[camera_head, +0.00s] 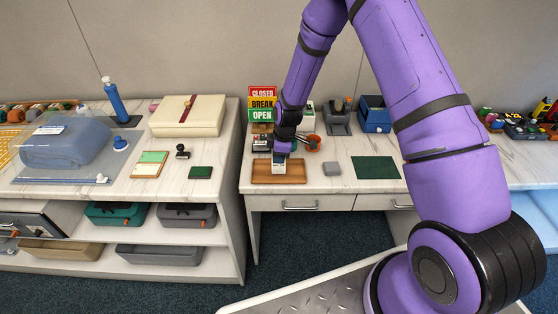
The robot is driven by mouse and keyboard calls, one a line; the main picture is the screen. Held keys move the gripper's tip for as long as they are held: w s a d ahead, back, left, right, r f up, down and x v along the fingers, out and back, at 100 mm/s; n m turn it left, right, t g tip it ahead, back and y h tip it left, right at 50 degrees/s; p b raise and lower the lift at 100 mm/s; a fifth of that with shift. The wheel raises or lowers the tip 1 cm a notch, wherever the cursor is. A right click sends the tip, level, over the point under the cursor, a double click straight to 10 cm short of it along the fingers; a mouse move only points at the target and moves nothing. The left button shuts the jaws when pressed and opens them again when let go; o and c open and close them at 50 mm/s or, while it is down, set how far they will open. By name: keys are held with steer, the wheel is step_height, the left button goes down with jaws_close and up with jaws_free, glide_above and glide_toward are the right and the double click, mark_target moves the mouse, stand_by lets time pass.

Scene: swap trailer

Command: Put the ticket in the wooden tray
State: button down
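The wooden tray (262,175) is a shallow brown tray on the white desk, left of the picture's centre. My gripper (280,157) points down over the middle of the tray. A small white ticket (278,169) shows directly below the fingertips, within the tray's outline. The fingers are small and dark here, so I cannot tell whether they grip the ticket or whether it rests on the tray floor.
A grey block (332,169) and a dark green mat (375,168) lie right of the tray. A gap separates the desk from the left counter (219,165).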

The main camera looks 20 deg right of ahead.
steer(key=shift+f, duration=0.75)
steer(key=c, duration=1.8)
jaws_free()
steer(key=shift+f, duration=0.1)
steer(key=o, duration=0.4)
